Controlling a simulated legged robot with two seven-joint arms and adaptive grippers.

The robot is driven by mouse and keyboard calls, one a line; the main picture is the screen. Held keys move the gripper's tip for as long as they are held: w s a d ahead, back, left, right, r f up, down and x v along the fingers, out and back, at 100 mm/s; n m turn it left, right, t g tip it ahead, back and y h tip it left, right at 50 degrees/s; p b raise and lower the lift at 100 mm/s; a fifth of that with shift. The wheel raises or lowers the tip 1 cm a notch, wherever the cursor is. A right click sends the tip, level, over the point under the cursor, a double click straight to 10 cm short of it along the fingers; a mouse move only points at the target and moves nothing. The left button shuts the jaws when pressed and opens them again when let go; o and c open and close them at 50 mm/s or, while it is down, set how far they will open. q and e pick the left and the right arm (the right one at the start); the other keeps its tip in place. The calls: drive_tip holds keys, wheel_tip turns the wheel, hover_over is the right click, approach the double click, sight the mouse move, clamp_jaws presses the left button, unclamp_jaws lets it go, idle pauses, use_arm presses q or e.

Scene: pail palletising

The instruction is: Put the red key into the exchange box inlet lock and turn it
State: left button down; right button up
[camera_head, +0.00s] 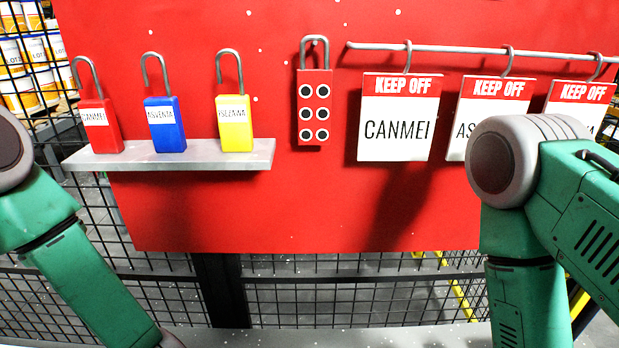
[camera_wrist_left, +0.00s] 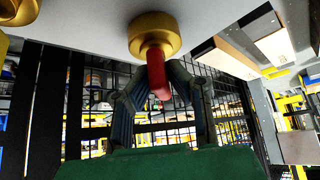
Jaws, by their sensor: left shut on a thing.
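In the left wrist view my left gripper (camera_wrist_left: 160,80) is shut on the red key (camera_wrist_left: 157,77), with one dark finger on each side of it. The key's upper end meets a round brass lock (camera_wrist_left: 154,34) on a pale grey surface (camera_wrist_left: 90,15). How deep the key sits in the lock, and whether it is turned, I cannot tell. In the head view only my arm links show, at the left and right; neither gripper is in that view.
A second brass fitting (camera_wrist_left: 18,12) is at the upper left of the wrist view. In the head view a red board (camera_head: 300,210) carries a shelf (camera_head: 200,156) with red (camera_head: 100,130), blue (camera_head: 165,135) and yellow (camera_head: 235,130) padlocks, a lockout hasp (camera_head: 314,105) and KEEP OFF tags (camera_head: 395,145).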

use_arm(q)
drive_tip(key=m+t+h, duration=0.1)
drive_tip(key=m, duration=0.2)
drive_tip(key=m+h, duration=0.2)
drive_tip(key=m, duration=0.1)
drive_tip(key=shift+a+t, duration=0.2)
drive_tip(key=shift+t, duration=0.2)
drive_tip(key=c, duration=1.9)
unclamp_jaws()
drive_tip(key=shift+m+h, duration=0.4)
drive_tip(key=shift+m, duration=0.3)
drive_tip(key=shift+c, duration=0.2)
drive_tip(key=o, duration=0.5)
drive_tip(key=v, duration=1.1)
drive_tip(key=shift+s+r, duration=0.25)
